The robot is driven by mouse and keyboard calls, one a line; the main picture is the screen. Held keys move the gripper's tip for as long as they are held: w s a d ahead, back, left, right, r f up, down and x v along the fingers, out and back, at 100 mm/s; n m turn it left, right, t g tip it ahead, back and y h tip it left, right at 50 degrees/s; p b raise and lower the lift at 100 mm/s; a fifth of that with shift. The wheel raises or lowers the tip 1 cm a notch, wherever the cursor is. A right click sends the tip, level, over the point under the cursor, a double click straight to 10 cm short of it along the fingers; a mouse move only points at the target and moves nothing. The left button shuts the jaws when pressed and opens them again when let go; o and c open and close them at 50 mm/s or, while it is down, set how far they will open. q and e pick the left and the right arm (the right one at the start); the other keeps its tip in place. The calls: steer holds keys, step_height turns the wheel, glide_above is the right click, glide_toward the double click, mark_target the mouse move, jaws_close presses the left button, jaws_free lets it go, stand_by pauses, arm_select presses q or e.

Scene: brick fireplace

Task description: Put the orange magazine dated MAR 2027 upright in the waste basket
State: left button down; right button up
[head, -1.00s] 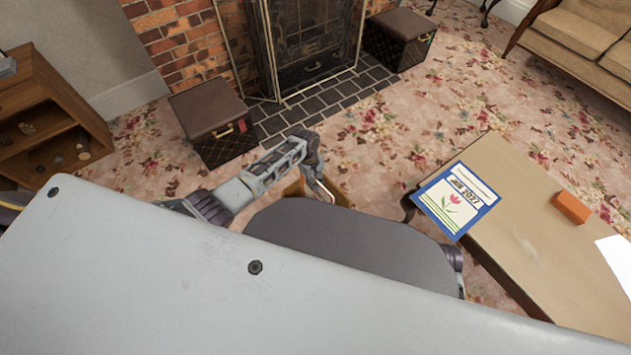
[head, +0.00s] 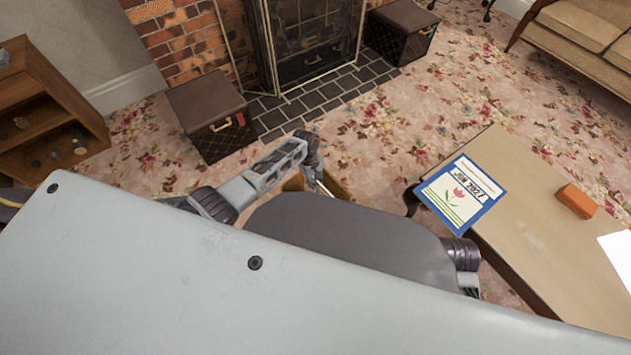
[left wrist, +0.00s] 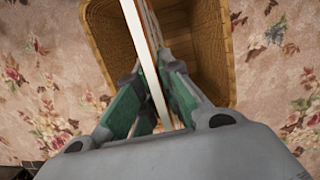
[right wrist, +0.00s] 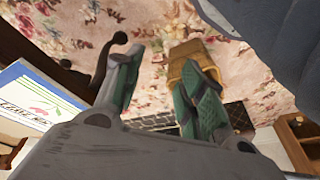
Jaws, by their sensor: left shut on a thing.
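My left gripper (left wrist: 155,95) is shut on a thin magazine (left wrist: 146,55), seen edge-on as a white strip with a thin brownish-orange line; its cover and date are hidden. The magazine stands on edge over the open wicker waste basket (left wrist: 105,45); I cannot tell how deep its lower end reaches. In the head view the left gripper (head: 314,172) is above the basket (head: 338,188), mostly hidden behind my body. The basket also shows in the right wrist view (right wrist: 188,52). My right gripper (right wrist: 164,75) is open and empty.
A low table (head: 530,225) on the right holds a blue-bordered tulip magazine (head: 462,195), an orange block (head: 576,201) and white paper (head: 617,254). A dark box stool (head: 210,115) stands by the fireplace (head: 305,45). Flowered carpet around the basket is clear.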

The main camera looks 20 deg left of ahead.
arm_select(q)
steer(key=b+x, duration=0.1)
steer(key=x, duration=0.1)
steer(key=b+x, duration=0.1)
steer(key=x, duration=0.1)
steer(key=shift+w+a+f+b, duration=0.15)
steer(key=shift+a+b, duration=0.15)
steer(key=shift+a, duration=0.1)
arm_select(e)
steer(key=shift+w+a+f+t+y, duration=0.4)
steer(key=shift+a+t, duration=0.1)
steer(key=shift+a, duration=0.2)
arm_select(q)
steer(key=c, duration=1.5)
jaws_free()
steer(key=shift+v, duration=6)
steer(key=shift+d, duration=0.1)
